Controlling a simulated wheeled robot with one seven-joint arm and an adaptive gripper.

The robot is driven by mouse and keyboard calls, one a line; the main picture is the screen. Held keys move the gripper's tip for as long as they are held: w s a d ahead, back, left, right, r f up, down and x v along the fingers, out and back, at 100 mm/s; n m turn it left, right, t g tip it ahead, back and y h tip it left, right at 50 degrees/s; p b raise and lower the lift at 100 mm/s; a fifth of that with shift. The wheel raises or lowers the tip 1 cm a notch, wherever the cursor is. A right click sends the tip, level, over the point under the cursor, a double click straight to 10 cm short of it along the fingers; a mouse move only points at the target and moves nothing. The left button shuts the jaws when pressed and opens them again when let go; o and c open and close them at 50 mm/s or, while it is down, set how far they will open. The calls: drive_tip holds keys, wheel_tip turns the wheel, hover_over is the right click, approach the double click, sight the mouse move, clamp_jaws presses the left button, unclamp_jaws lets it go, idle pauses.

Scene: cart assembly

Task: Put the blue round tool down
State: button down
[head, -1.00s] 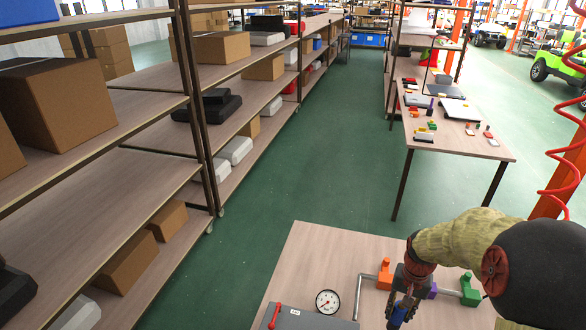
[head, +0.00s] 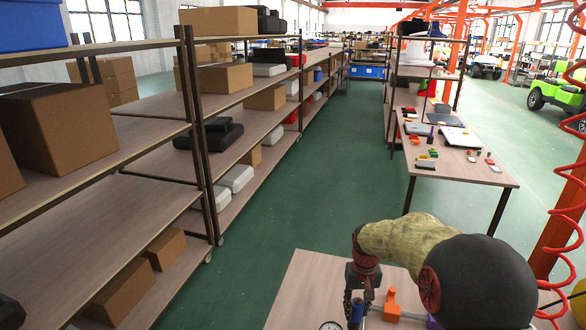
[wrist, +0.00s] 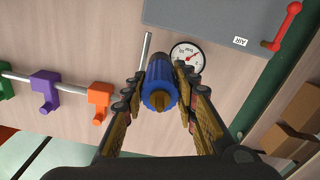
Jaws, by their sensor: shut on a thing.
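The blue round tool (wrist: 160,88) is between the fingers of my gripper (wrist: 160,103) in the wrist view, seen end-on with a brownish tip toward the camera. The fingers are shut on it. In the head view, part of the blue tool (head: 357,309) shows below my gripper (head: 361,290), near the bottom edge. My gripper is over the wooden table (head: 300,285). The tool's far end is hidden, so I cannot tell whether it touches the table.
A pressure gauge (wrist: 187,56) lies close beside the tool. A grey box (wrist: 215,22) with a red lever (wrist: 281,28) is beyond it. Purple (wrist: 47,88) and orange (wrist: 101,98) holders sit along a metal rail (wrist: 70,90). Bare table lies between rail and tool.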

sight(358, 300)
wheel_tip(358, 300, up, 2)
drive_tip(key=shift+r, duration=0.15)
drive_tip(key=shift+f+b, duration=1.35)
drive_tip(key=shift+f, duration=1.85)
wheel_tip(358, 300, up, 8)
drive_tip(key=p, duration=0.3)
drive_tip(key=shift+w+f+p, duration=0.1)
drive_tip(key=shift+f+p, duration=0.15)
drive_tip(key=shift+p, duration=0.1)
wheel_tip(358, 300, down, 8)
drive_tip(key=b, duration=0.3)
drive_tip(key=shift+b, duration=0.4)
drive_tip(key=shift+r, duration=0.15)
